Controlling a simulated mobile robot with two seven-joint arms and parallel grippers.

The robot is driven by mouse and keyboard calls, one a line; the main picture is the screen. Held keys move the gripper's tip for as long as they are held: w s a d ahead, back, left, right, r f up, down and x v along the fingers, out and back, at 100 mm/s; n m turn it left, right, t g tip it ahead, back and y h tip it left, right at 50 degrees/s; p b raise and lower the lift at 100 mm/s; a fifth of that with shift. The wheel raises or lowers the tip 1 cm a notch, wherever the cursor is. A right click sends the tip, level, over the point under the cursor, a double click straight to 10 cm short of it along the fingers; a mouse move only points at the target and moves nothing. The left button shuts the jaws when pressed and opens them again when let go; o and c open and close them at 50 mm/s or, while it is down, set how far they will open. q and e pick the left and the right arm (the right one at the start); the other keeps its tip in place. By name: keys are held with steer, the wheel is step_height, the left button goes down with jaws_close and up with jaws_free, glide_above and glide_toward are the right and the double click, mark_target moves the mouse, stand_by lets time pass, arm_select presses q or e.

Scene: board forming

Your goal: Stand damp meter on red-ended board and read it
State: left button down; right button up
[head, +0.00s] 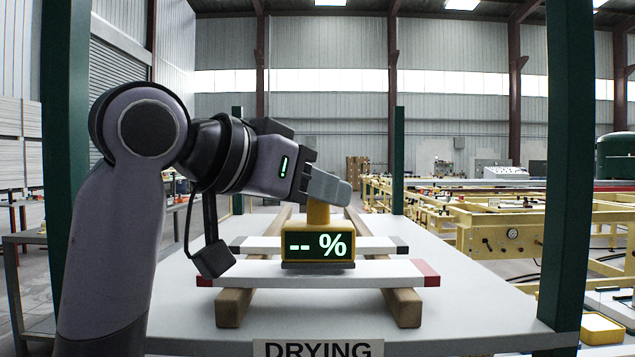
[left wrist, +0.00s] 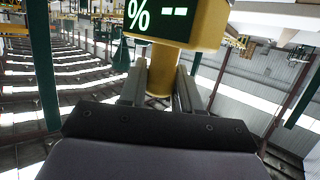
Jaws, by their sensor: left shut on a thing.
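The yellow damp meter (head: 318,225) is upright, its dark screen showing "-- %" in green. My left gripper (head: 325,188) is shut on the meter's yellow stem. In the left wrist view the stem of the damp meter (left wrist: 168,72) sits between the two fingers of the left gripper (left wrist: 160,88). The red-ended board (head: 385,272) lies across two wooden bearers, nearest the front. The meter's dark base is at the middle of this board; I cannot tell whether it touches the board or hovers just above. My right gripper is not in view.
A white board with black ends (head: 375,244) lies behind the red-ended one. The wooden bearers (head: 403,306) rest on a white table (head: 480,320) with a "DRYING" sign (head: 318,349) at its front. Green posts (head: 565,180) stand at both sides. The table's right part is clear.

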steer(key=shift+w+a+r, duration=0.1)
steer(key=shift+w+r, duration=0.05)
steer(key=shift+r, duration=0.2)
arm_select(q)
steer(key=shift+f, duration=0.3)
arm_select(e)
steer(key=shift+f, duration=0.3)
arm_select(q)
steer(key=shift+c, duration=2)
jaws_free()
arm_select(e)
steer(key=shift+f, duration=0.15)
arm_select(q)
steer(key=shift+s+a+r, duration=0.1)
steer(key=shift+s+a, duration=0.15)
steer(key=b+v, duration=0.1)
steer(key=v, duration=0.5)
steer(key=shift+s, duration=0.15)
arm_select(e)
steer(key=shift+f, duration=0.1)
